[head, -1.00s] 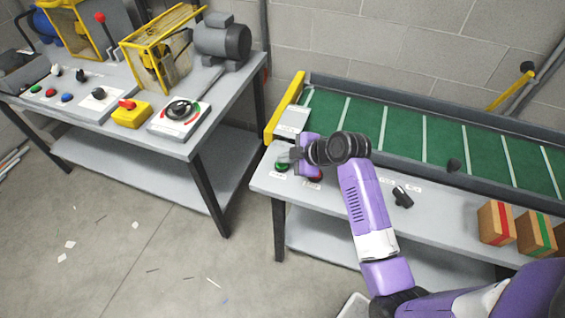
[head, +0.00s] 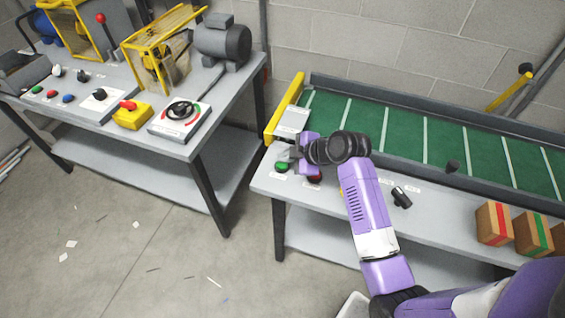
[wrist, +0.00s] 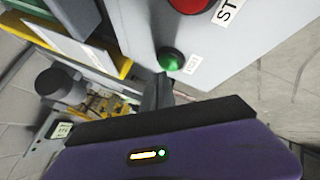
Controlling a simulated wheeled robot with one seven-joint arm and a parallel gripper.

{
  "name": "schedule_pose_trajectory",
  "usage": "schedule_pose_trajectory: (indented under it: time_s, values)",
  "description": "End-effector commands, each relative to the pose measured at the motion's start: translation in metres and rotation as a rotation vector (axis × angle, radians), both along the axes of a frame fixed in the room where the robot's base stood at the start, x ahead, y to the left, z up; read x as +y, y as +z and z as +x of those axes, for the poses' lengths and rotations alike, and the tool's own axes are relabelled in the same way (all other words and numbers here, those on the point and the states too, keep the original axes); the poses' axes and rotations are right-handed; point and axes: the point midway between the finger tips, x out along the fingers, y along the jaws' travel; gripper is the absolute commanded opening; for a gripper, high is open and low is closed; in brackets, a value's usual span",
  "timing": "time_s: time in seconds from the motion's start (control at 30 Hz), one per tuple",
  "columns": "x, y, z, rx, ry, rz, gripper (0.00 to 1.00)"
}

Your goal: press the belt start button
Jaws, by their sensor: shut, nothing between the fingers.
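The green button (head: 281,168) is on the front left part of the belt table, with a small label beside it. It also shows in the wrist view (wrist: 170,59), just beyond my gripper's fingertips (wrist: 160,88). A red button (head: 314,178) is to its right; in the wrist view the red button (wrist: 190,4) is cut by the top edge, by a label starting "ST". My gripper (head: 285,156) is shut and empty, just behind the green button in the head view. I cannot tell whether the fingertips touch the button.
The green belt (head: 400,135) runs behind the buttons, with a yellow end guard (head: 285,108). A black switch (head: 402,197) and boxes (head: 494,223) are to the right. Another bench (head: 180,140) with controls stands left, across a floor gap.

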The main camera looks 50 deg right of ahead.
Motion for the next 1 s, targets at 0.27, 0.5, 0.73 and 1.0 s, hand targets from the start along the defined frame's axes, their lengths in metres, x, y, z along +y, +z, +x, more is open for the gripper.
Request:
schedule_pose_trajectory:
  time_s: [0.27,0.5,0.73,1.0]
  values:
    - [0.000,0.019,0.000,0.000,0.000,0.000,0.00]
    - [0.000,0.041,0.000,0.000,0.000,0.000,0.00]
    - [0.000,0.060,0.000,-0.001,0.000,-0.001,0.00]
    - [0.000,0.060,0.000,-0.001,-0.001,0.000,0.00]
